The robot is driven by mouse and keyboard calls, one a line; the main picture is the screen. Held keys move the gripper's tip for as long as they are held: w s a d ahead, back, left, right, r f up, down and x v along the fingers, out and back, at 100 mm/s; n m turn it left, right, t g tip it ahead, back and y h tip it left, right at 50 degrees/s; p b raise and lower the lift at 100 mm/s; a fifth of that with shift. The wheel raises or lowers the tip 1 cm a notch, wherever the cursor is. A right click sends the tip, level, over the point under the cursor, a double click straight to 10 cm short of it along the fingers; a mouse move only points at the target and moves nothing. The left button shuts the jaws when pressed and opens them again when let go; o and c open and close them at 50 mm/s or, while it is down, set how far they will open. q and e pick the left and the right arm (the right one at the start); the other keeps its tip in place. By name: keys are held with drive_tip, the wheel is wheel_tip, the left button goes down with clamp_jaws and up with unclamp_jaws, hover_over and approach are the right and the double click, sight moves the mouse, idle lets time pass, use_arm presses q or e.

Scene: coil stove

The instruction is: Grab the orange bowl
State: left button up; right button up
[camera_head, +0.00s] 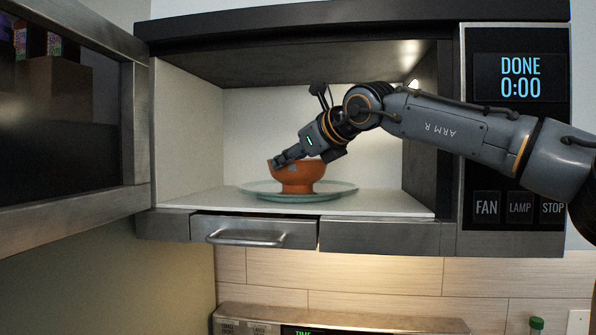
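An orange bowl (297,178) stands upright on a pale green plate (335,193) inside the open microwave. My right gripper (280,160) reaches into the microwave from the right. Its fingers are at the bowl's upper left rim, and the gripper body covers part of the rim and the opening. Whether the fingers are closed on the rim or only beside it cannot be told at this size. My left gripper is not in view.
The microwave cavity floor (395,204) is otherwise bare. Its door (65,120) stands open at the left, and the control panel (515,130) is at the right. A drawer-like handle (245,237) sits below the cavity. A stove panel (330,322) shows underneath.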

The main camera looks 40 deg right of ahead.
drive_tip(key=x, duration=0.1)
drive_tip(key=p+x, duration=0.2)
drive_tip(key=shift+w+a+r, duration=0.15)
drive_tip(key=shift+w+a, duration=0.1)
drive_tip(key=shift+w, duration=0.05)
drive_tip(key=shift+w+f, duration=0.3)
drive_tip(key=shift+w, duration=0.05)
drive_tip(key=shift+s+d+r, duration=0.1)
drive_tip(key=shift+s, duration=0.1)
drive_tip(key=c, duration=0.5)
clamp_jaws()
